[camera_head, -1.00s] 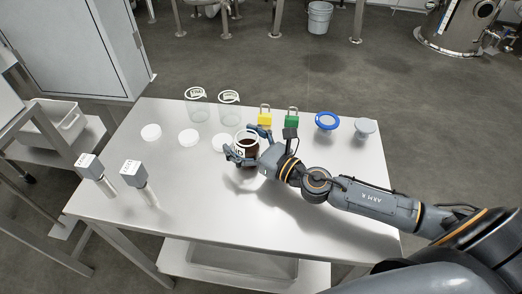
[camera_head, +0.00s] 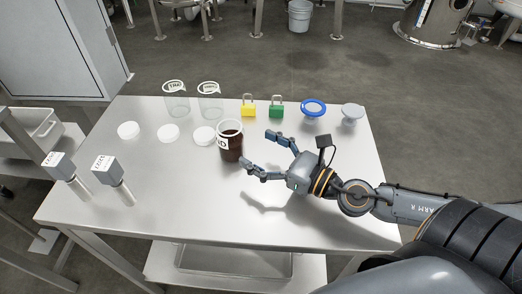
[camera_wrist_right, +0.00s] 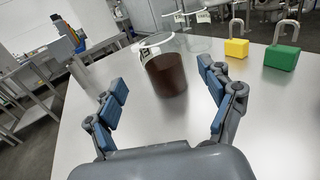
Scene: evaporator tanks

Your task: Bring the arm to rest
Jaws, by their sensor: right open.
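My right gripper (camera_head: 262,154) is open and empty above the steel table (camera_head: 190,205). Its fingers point left toward a clear jar with dark brown contents (camera_head: 230,146), and they stand apart from it. The jar is upright on the table. In the right wrist view the jar (camera_wrist_right: 166,76) stands beyond the two spread fingers (camera_wrist_right: 163,105), with nothing between them. My right arm (camera_head: 405,203) reaches in from the lower right. My left gripper is not in view.
Two empty clear jars (camera_head: 177,104), white lids (camera_head: 168,133), yellow (camera_head: 248,107) and green (camera_head: 276,108) padlocks, a blue ring-shaped item (camera_head: 313,107) and a grey item (camera_head: 352,113) line the back. The table's front middle is clear.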

